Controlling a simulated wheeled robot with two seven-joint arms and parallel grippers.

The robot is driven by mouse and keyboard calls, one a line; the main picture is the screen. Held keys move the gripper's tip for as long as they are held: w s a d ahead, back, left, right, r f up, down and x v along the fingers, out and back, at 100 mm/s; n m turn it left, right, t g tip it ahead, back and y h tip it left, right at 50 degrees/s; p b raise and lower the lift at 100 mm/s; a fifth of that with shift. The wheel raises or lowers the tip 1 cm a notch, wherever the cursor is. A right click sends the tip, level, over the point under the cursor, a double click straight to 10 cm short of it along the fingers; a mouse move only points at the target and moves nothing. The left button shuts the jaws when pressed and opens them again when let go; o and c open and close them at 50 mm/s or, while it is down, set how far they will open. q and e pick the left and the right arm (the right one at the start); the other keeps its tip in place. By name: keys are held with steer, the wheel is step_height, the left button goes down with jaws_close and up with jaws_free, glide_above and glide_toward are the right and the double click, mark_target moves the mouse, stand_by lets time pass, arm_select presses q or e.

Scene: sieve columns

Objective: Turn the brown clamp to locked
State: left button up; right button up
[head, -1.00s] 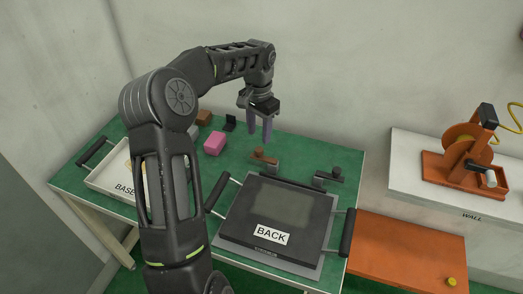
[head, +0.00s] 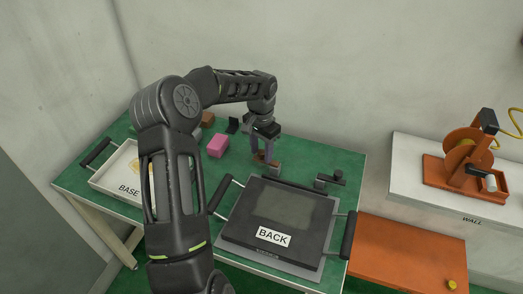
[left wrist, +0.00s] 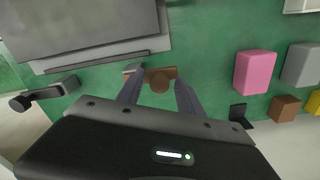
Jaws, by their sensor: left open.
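The brown clamp (head: 262,161) sits on the green table just behind the dark BACK panel, at its left. It also shows in the left wrist view (left wrist: 160,79), with a brown bar and a rounded brown knob between my fingers. My left gripper (head: 264,155) is open, pointing down at the clamp, one finger on each side of the knob. In the left wrist view my left gripper (left wrist: 158,92) frames the knob; I cannot tell whether the fingers touch it. The head view partly hides the clamp behind the fingers. My right gripper is not in view.
A dark clamp (head: 331,180) stands to the right, behind the BACK panel (head: 300,226) with its side handles. A pink block (head: 218,146) and a brown block (head: 207,119) lie left of my gripper. A white BASE tray (head: 104,182) is at the far left.

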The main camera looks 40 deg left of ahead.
arm_select(q)
steer(key=shift+f, duration=0.15)
steer(key=shift+c, duration=0.4)
jaws_close()
stand_by(1.0)
